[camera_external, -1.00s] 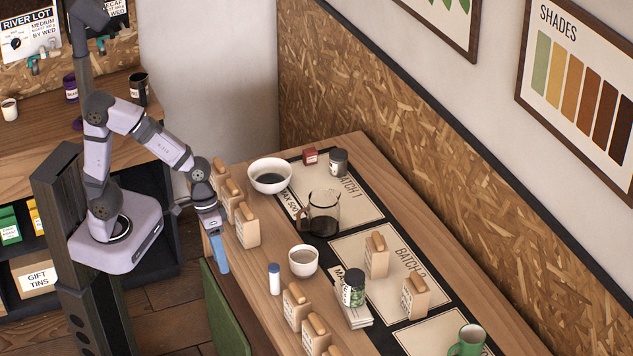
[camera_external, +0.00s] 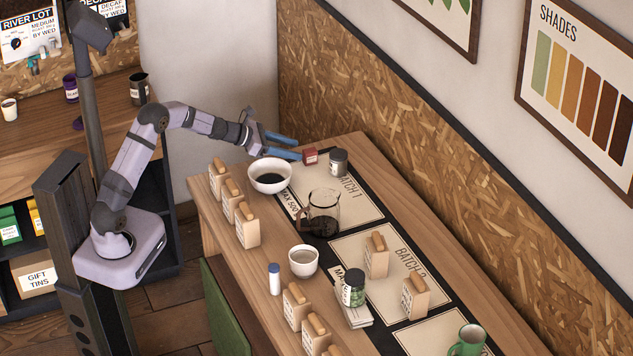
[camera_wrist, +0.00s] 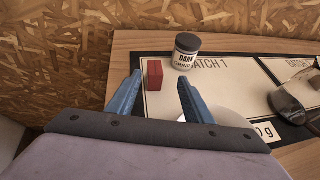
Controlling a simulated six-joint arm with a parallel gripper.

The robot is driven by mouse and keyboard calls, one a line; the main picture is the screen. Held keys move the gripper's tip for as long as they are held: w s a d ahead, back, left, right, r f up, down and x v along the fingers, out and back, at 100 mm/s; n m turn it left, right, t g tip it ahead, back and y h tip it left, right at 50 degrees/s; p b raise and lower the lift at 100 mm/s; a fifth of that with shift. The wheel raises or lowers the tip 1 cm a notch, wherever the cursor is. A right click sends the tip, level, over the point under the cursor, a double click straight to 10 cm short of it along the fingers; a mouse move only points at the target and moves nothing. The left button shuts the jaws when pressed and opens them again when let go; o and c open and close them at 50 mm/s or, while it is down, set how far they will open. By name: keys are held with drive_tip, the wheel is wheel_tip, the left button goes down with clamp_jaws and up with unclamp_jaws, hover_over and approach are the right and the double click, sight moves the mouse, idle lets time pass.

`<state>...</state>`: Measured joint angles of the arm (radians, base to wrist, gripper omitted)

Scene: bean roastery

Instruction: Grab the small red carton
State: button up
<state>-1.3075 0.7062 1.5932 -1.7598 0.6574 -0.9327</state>
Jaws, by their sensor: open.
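The small red carton (camera_external: 310,156) stands at the far end of the table, on the corner of the Batch 1 mat. In the wrist view the red carton (camera_wrist: 155,75) is ahead of the fingertips, closer to the left finger. My gripper (camera_external: 297,147) is open, its blue fingers reaching over the white bowl's far side towards the carton. In the wrist view my gripper (camera_wrist: 160,80) shows both fingers spread with nothing held. Whether a finger touches the carton cannot be told.
A dark-lidded jar (camera_external: 338,162) stands just right of the carton. A white bowl (camera_external: 270,176) of dark liquid sits beneath the gripper. A glass carafe (camera_external: 321,212) stands nearer on the mat (camera_external: 352,193). The chipboard wall (camera_external: 330,90) rises behind the table.

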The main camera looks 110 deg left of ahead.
sight(307, 151)
drive_tip(key=shift+s+a+f, duration=0.1)
drive_tip(key=shift+s+a, duration=0.2)
drive_tip(key=shift+a, duration=0.05)
drive_tip(key=shift+p+x, duration=0.35)
drive_tip(key=shift+x, duration=0.7)
drive_tip(key=shift+w, duration=0.15)
drive_tip(key=p+x, duration=0.2)
drive_tip(key=x, duration=0.1)
drive_tip(key=shift+a, duration=0.2)
drive_tip(key=shift+x, duration=0.9)
clamp_jaws()
